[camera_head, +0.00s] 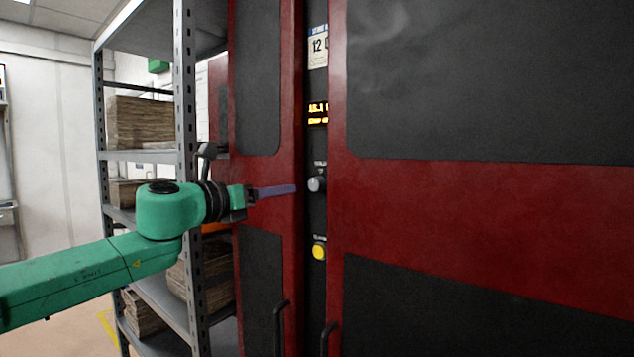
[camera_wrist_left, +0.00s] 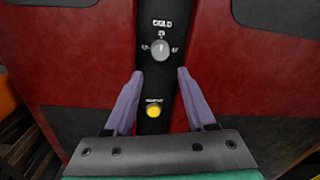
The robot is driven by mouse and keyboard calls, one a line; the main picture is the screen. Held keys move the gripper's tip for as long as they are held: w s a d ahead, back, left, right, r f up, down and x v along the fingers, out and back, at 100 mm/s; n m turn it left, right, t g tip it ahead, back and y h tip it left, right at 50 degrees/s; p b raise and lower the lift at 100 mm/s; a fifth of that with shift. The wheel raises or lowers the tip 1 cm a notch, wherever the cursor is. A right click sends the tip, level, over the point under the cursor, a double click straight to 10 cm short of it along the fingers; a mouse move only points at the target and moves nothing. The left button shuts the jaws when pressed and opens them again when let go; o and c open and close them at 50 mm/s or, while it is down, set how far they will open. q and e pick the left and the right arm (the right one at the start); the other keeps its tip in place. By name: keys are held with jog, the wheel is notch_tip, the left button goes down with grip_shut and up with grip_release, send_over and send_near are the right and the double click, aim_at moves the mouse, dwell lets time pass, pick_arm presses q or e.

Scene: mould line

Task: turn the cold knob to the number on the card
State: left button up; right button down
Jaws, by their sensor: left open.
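The cold knob (camera_head: 316,184) is a round grey knob on the narrow black panel between the red doors. In the left wrist view the knob (camera_wrist_left: 160,49) sits below the word COLD, with small marks around it too small to read. The card (camera_head: 318,47) is white with a blue top and shows 12; its right side is cut off by the door edge. My left gripper (camera_head: 296,189) is open, with purple fingers pointing at the panel. In the left wrist view its fingertips (camera_wrist_left: 159,72) stand apart, either side of and below the knob, not gripping it. My right gripper is out of view.
A yellow button (camera_head: 319,251) sits below the knob, and a lit amber display (camera_head: 318,114) above it. Red doors (camera_head: 480,220) with black panels flank the strip; two dark handles (camera_head: 328,340) stick out low. A grey shelf rack (camera_head: 187,100) with stacked brown material stands close behind my left arm.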

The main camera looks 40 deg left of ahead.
aim_at(313, 185)
pick_arm(q)
jog(key=w+p, duration=0.2)
jog(key=w, duration=0.1)
jog(key=w+p, duration=0.2)
jog(key=w, duration=0.1)
jog(key=w+p, duration=0.3)
jog(key=w, duration=0.1)
jog(key=shift+d+r, duration=0.2)
jog(key=shift+r, duration=0.15)
jog(key=shift+w+a+f, duration=0.1)
jog(key=shift+w+f, duration=0.15)
jog(key=shift+w, duration=0.05)
jog(key=shift+f, duration=0.1)
grip_shut()
